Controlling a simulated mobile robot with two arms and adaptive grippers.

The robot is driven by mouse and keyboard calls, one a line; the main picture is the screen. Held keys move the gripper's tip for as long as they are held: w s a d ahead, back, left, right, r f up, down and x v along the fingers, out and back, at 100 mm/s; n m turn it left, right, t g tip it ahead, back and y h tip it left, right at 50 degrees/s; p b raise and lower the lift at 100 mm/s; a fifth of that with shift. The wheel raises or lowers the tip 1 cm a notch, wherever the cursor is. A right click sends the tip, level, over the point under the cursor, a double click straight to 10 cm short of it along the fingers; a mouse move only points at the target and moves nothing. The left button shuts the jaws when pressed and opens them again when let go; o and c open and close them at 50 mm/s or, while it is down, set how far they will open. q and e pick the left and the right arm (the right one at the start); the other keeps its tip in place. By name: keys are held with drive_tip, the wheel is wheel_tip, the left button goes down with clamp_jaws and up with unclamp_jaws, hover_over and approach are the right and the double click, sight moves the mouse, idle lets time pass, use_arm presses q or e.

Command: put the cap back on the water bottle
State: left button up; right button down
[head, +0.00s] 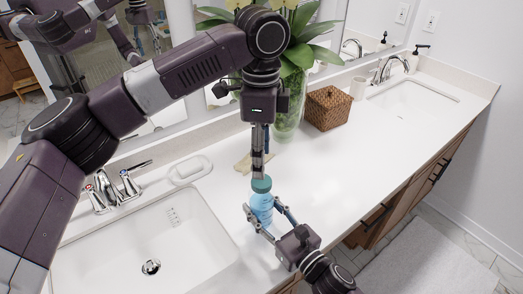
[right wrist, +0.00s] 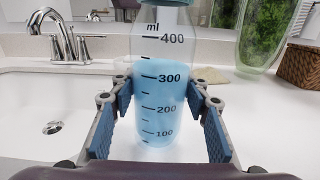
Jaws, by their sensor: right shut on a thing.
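The water bottle (head: 262,206) stands upright on the white counter, clear with blue liquid. It also shows in the right wrist view (right wrist: 165,95), with black ml marks. My right gripper (head: 267,216) is shut around its body, one pad on each side. The teal cap (head: 261,185) is right above the bottle's neck, in line with it; I cannot tell if it is seated. Its lower edge shows at the top of the right wrist view (right wrist: 197,3). My left gripper (head: 259,172) points down with its fingertips at the cap. Its fingers are seen edge-on, so their opening is unclear.
A sink with a chrome faucet (head: 117,190) and a white soap dish (head: 190,170) are on the left. The counter right of the bottle is clear.

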sight(261, 181)
use_arm(q)
drive_tip(key=n, duration=0.4)
drive_tip(key=shift+r, duration=0.15)
drive_tip(key=n, duration=0.3)
drive_tip(key=shift+r+n, duration=0.1)
drive_tip(key=shift+n, duration=0.2)
drive_tip(key=n, duration=0.5)
drive_tip(key=shift+r+n, duration=0.25)
drive_tip(key=shift+n, duration=0.15)
drive_tip(key=shift+f, duration=4.05)
